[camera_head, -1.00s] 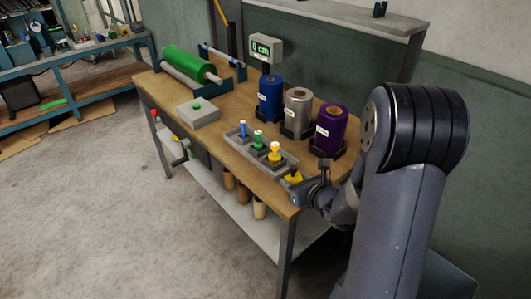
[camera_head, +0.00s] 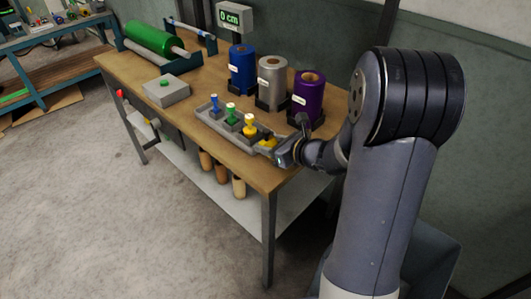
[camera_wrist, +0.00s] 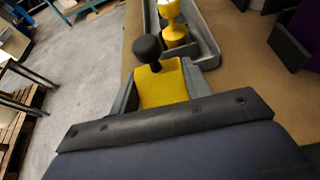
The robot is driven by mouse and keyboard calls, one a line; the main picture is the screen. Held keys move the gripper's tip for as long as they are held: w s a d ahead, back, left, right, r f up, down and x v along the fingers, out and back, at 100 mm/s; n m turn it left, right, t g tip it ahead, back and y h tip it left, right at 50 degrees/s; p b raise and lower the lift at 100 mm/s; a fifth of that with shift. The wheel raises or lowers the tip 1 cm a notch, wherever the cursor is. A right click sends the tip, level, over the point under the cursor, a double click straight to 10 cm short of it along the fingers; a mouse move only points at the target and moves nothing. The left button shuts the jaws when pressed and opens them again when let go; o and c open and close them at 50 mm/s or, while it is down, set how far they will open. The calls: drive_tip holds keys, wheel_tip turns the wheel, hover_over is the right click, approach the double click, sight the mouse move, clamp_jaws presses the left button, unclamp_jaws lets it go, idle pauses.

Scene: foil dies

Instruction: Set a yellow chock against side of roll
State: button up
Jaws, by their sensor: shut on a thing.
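My gripper (camera_head: 282,150) is at the near right end of the workbench. It is shut on a yellow chock (camera_wrist: 163,88) with a black round knob, which fills the space between the fingers in the wrist view. In the head view, the yellow chock (camera_head: 268,142) is partly hidden by my gripper, close to the near end of the grey tray. A green roll (camera_head: 148,38) lies in a blue stand at the far left of the bench. Upright blue (camera_head: 242,72), silver (camera_head: 271,82) and purple (camera_head: 308,98) rolls stand along the back.
The grey tray (camera_head: 211,118) holds blue, green and yellow knobbed pieces. A grey box (camera_head: 166,93) with a green button and a "0 cm" display (camera_head: 234,16) are on the bench (camera_head: 200,141).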

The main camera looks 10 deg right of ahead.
sight(270, 161)
drive_tip(key=shift+f, duration=2.1)
drive_tip(key=shift+b, duration=0.3)
drive_tip(key=shift+f, duration=0.2)
drive_tip(key=o, duration=1)
drive_tip(key=shift+r, duration=0.1)
